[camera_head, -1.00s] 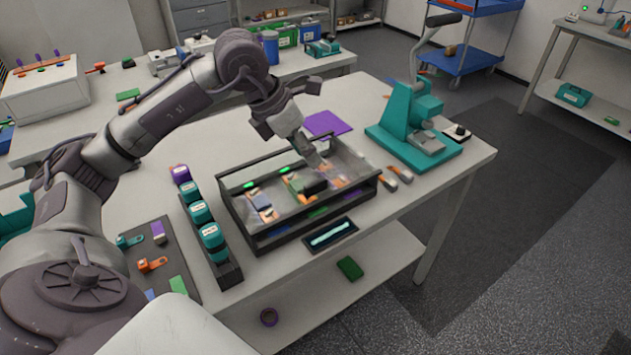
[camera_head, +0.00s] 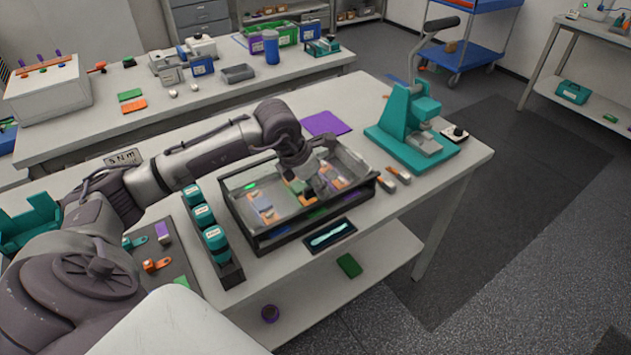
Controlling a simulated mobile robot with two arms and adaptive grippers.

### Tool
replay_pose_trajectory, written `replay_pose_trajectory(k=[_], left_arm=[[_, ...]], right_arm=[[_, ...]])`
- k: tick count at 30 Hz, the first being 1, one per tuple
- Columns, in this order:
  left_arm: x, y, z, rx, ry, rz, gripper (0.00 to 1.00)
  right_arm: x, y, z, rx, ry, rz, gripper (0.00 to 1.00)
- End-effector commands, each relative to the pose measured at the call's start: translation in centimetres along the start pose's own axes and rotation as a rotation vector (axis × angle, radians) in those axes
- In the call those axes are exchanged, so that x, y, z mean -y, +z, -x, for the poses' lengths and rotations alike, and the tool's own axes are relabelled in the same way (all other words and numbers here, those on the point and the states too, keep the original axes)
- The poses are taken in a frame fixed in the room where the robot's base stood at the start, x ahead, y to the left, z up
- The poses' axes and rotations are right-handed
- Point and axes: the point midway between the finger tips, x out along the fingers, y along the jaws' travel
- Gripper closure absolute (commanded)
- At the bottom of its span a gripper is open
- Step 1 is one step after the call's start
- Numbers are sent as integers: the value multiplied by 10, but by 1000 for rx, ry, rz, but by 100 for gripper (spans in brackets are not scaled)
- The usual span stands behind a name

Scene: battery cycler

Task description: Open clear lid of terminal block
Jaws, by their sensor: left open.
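The battery cycler is a dark-framed box (camera_head: 272,239) with clear walls on the white table. Orange, blue and green parts show inside it, among them an orange-and-white part (camera_head: 262,207) at its left. My left gripper (camera_head: 320,190) is open and reaches down into the right half of the box, close over small blocks there. The gripper and wrist hide much of that spot. I cannot make out the terminal block's clear lid, nor whether the fingers touch anything. My right gripper is not in view.
A row of teal-capped containers (camera_head: 214,241) stands left of the box. A teal press (camera_head: 408,130) stands to the right, and a purple mat (camera_head: 325,123) lies behind. A dark tray with a pale blue tool (camera_head: 329,235) lies in front.

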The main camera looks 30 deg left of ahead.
Motion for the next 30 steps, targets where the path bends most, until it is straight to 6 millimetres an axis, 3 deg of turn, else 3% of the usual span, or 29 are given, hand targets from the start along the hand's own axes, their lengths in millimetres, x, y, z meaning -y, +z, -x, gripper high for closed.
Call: replay_pose_trajectory(k=[9,17,30], left_arm=[[0,0,-3,0,0,-1,58],[0,0,-3,0,0,-1,100],[2,1,-1,0,-8,3,100]], right_arm=[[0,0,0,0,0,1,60],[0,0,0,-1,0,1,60],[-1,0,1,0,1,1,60]])
